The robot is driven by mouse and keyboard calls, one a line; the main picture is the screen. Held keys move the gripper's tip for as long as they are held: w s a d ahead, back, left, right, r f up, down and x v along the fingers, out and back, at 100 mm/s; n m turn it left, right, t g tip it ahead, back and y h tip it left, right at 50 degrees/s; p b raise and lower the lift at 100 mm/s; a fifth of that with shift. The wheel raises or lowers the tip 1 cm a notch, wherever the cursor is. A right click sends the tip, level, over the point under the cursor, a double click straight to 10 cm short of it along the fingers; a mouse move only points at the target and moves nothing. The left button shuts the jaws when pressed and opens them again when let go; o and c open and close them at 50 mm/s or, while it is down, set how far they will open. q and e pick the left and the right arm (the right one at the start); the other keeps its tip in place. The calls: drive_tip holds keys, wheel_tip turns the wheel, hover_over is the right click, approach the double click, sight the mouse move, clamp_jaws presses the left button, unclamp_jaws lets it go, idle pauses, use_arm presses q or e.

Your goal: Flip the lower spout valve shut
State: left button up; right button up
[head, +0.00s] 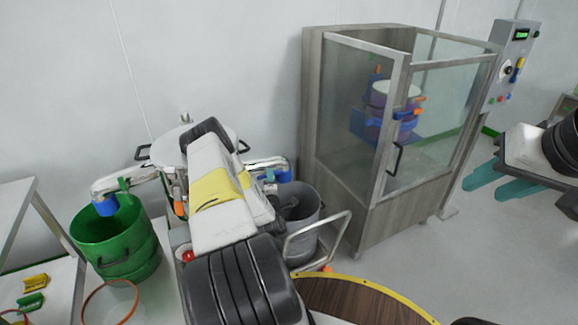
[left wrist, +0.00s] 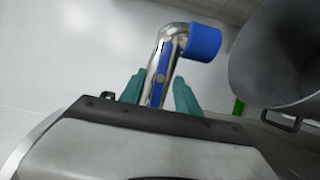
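In the left wrist view a shiny metal spout (left wrist: 154,92) ends in a blue collar (left wrist: 204,41). A blue valve lever (left wrist: 165,50) with a grey round pivot lies along the pipe. My left gripper (left wrist: 159,90) is open, its teal fingers on either side of the spout; I cannot tell whether they touch it. Another spout (head: 118,184) points to the green bin (head: 118,240). My right gripper (head: 481,190) is open and empty at right.
A glass-fronted cabinet (head: 350,105) stands at the back, with a control panel (head: 512,65) at its right. A metal push handle (head: 322,236) rises beside the grey bin. A round brown table top (head: 355,303) is in front. Floor at right is clear.

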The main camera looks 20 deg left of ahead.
use_arm(q)
drive_tip(key=shift+w+a, duration=0.25)
drive_tip(key=shift+w, duration=0.25)
drive_tip(key=shift+c, duration=0.2)
clamp_jaws()
